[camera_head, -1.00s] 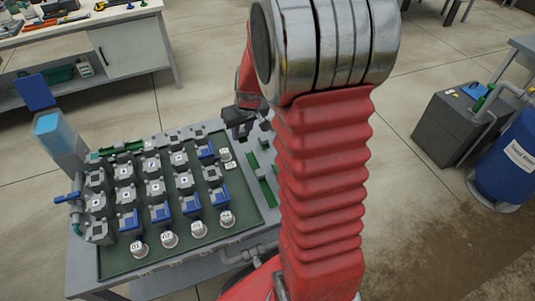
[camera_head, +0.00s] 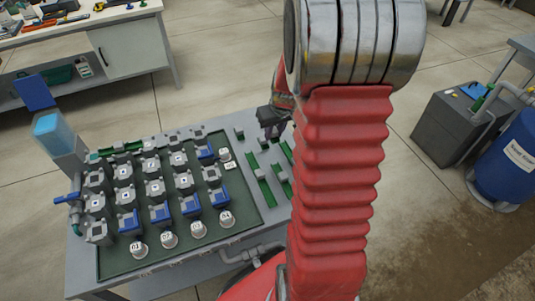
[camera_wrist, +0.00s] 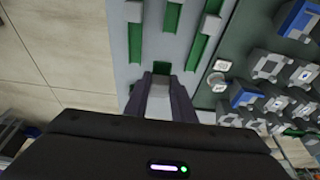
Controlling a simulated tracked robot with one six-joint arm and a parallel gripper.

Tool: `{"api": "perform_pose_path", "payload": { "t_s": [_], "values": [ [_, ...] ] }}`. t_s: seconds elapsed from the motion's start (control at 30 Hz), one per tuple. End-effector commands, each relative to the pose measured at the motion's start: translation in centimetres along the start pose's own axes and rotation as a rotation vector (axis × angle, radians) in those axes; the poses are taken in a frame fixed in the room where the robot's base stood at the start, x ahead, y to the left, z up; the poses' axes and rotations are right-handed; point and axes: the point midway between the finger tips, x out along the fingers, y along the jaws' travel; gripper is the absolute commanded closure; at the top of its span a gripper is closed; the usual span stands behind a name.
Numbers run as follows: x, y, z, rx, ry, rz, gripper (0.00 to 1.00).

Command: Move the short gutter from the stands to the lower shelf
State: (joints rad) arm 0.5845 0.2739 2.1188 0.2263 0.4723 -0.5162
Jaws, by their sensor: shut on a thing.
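My gripper (camera_head: 272,125) is over the right part of the skid top, near the far edge. In the wrist view its two dark fingers (camera_wrist: 160,92) are closed about a light grey part with a short green piece (camera_wrist: 161,68) just beyond, which looks like the short gutter. The fingers hide much of it. Longer green gutters (camera_head: 262,182) lie on grey stands at the skid's right side; they also show in the wrist view (camera_wrist: 205,42). I cannot tell whether the held piece is clear of its stand.
Grey and blue valve blocks with white caps crowd the green panel (camera_head: 115,262) to the left. A white bench (camera_head: 130,50) with a low shelf holding a green crate (camera_head: 60,76) stands at the upper left. A blue drum (camera_head: 505,165) and a grey tank (camera_head: 450,120) stand right.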

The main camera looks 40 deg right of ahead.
Motion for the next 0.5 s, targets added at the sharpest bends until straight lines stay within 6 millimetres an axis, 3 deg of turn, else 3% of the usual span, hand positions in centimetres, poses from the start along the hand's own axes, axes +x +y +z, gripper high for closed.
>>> {"api": "perform_pose_path", "payload": {
  "t_s": [0.5],
  "values": [
    [5.8,0.0,1.8,0.000,-0.001,-0.001,0.99]
  ]
}}
